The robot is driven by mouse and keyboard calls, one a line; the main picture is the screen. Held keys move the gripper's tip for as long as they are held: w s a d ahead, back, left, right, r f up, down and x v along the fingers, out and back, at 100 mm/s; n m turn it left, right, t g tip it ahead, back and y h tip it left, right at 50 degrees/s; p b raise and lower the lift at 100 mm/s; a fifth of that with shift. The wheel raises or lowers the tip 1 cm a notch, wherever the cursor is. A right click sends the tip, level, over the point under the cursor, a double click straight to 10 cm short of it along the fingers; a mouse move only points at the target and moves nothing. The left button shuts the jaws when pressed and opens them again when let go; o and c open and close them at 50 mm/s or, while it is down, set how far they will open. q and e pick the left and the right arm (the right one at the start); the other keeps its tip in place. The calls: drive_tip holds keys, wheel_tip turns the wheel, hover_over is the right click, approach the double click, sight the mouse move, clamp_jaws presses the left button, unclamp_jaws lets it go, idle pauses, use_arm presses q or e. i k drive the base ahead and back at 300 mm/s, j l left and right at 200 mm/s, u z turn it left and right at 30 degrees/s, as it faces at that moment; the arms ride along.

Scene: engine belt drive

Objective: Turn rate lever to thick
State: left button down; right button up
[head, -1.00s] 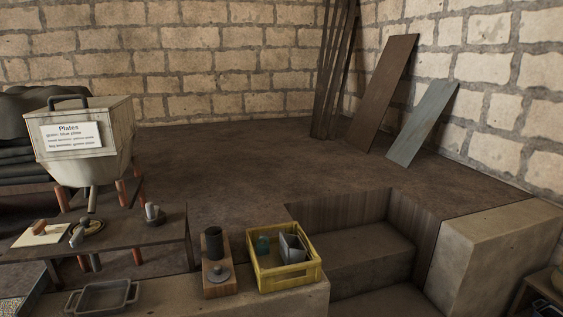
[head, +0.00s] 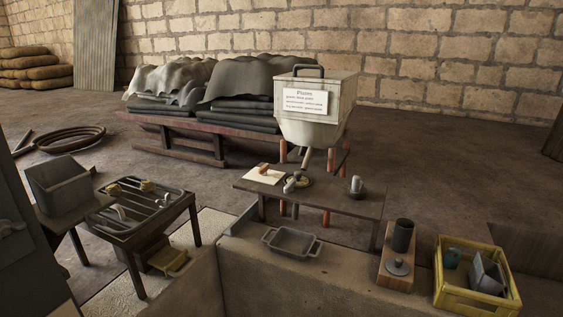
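I cannot pick out a rate lever or a "thick" mark in the head view. A pale hopper (head: 314,123) with a dark handle on its lid stands on reddish legs behind a low dark table. A white sign (head: 305,102) on its front is headed "Plates"; the smaller lines are too blurred to read surely. A spout (head: 307,158) slopes down from the hopper toward the table. Neither of my grippers is in view.
The low table (head: 345,201) holds paper and small items. On the ledge are a grey tray (head: 291,243), a wooden board (head: 389,270) with a dark cup, and a yellow crate (head: 449,289).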

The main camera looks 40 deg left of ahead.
sight(262, 170)
drive_tip(key=u, duration=1.2)
drive_tip(key=i+l+u, duration=0.15)
drive_tip(key=i+l, duration=0.15)
drive_tip(key=i, duration=0.25)
drive_tip(key=i+l+u, duration=0.15)
drive_tip(key=i+l, duration=0.15)
drive_tip(key=i, duration=0.25)
